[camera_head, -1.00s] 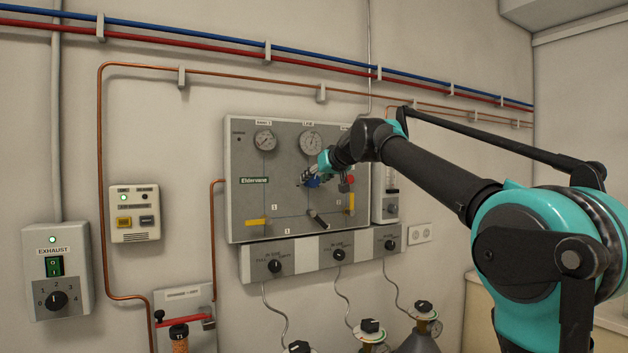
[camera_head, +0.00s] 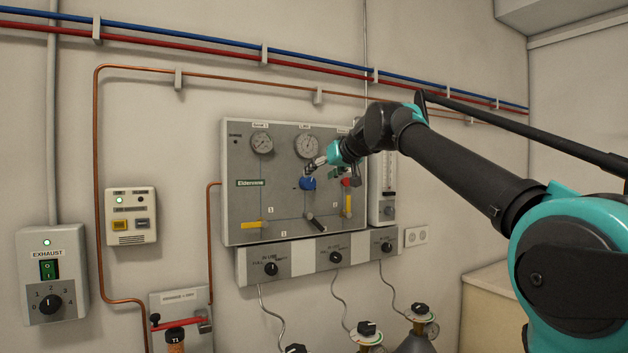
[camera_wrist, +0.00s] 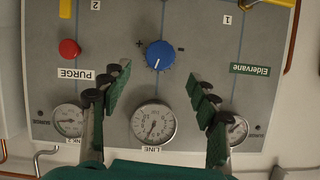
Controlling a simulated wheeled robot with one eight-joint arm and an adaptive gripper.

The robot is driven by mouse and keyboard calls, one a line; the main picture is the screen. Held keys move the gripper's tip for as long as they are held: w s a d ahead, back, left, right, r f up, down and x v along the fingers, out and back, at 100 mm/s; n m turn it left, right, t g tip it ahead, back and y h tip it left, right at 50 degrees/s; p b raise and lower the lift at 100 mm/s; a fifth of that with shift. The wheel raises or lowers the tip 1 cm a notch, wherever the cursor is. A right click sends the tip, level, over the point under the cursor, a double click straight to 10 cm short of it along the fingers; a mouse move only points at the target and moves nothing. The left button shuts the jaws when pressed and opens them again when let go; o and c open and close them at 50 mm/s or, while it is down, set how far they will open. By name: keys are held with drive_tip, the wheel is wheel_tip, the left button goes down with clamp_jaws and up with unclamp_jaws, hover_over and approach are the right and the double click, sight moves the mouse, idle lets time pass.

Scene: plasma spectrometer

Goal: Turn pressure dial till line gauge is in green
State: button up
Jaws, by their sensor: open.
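The blue pressure dial (camera_head: 307,184) is on the grey panel below the round LINE gauge (camera_head: 307,146). My gripper (camera_head: 316,163) is open and empty, just above the dial in the head view. The wrist view sees the panel upside down. There the blue dial (camera_wrist: 160,54) shows fully, with a white pointer mark and a plus sign beside it. My gripper's green-padded fingers (camera_wrist: 153,82) stand apart on either side, clear of the dial. The LINE gauge (camera_wrist: 153,122) shows between the fingers; its needle is small and I cannot make out a green zone.
A red PURGE knob (camera_wrist: 69,49) is beside the dial. Other gauges (camera_head: 262,143) flank the LINE gauge. Yellow (camera_head: 251,224) and black (camera_head: 316,222) valve handles are lower on the panel. A flow meter (camera_head: 389,190) is at the right.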

drive_tip(key=v, duration=0.5)
idle(0.3)
drive_tip(key=s+d+f+m+g+h, duration=0.1)
drive_tip(key=s+d+f, duration=0.15)
drive_tip(key=f, duration=0.85)
drive_tip(key=s+d+f+g+h, duration=0.1)
drive_tip(key=d+f, duration=0.3)
drive_tip(key=f, duration=0.7)
drive_tip(key=s+d+f+m+g+h, duration=0.1)
drive_tip(key=d+f, duration=0.2)
drive_tip(key=f, duration=0.8)
drive_tip(key=s+d+f+m+g+h, duration=0.1)
drive_tip(key=s+d+f, duration=0.3)
drive_tip(key=s+f, duration=0.4)
drive_tip(key=s+d+f+m+g+h, duration=0.1)
drive_tip(key=s+d+f, duration=0.3)
drive_tip(key=s+f, duration=0.4)
drive_tip(key=s+d+f+m+g+h, duration=0.1)
drive_tip(key=s+d+f, duration=0.4)
drive_tip(key=f, duration=0.9)
drive_tip(key=s+h, duration=0.1)
drive_tip(key=s, duration=0.2)
drive_tip(key=shift+m+g+h, duration=0.3)
drive_tip(key=shift+g, duration=0.1)
